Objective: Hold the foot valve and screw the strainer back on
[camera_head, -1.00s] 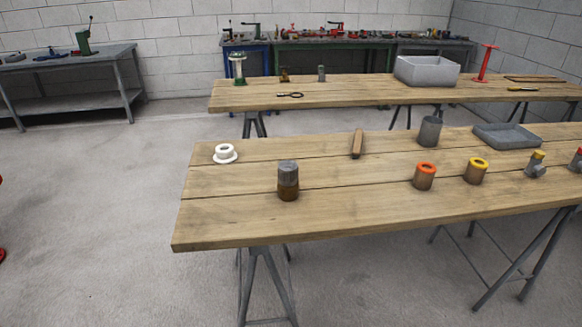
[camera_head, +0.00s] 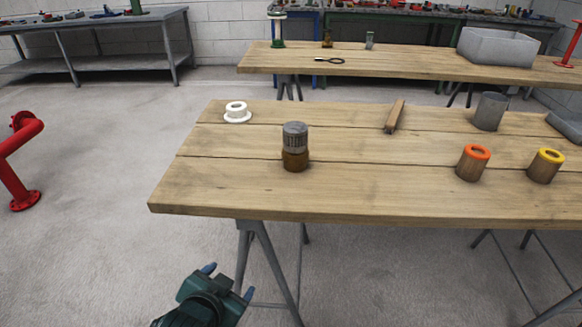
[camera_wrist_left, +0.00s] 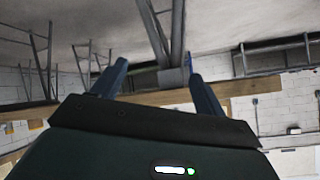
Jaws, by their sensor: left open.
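The foot valve (camera_head: 295,159) stands upright on the near wooden table as a brownish, brass-coloured body. The grey perforated strainer (camera_head: 295,136) sits on top of it; I cannot tell how tightly they are joined. My left gripper (camera_head: 229,281) is open and empty, low in front of the table's near edge and below the tabletop, well short of the valve. In the left wrist view its two blue fingers (camera_wrist_left: 155,82) are spread apart, with table legs beyond and no valve in sight. My right gripper is not in view.
A white tape roll (camera_head: 237,113), a wooden block (camera_head: 395,116), a grey cup (camera_head: 490,111), an orange-topped cylinder (camera_head: 473,163) and a yellow-topped cylinder (camera_head: 546,166) stand on the near table (camera_head: 370,188). A trestle leg (camera_head: 268,265) is beside my left gripper. The table's front is clear.

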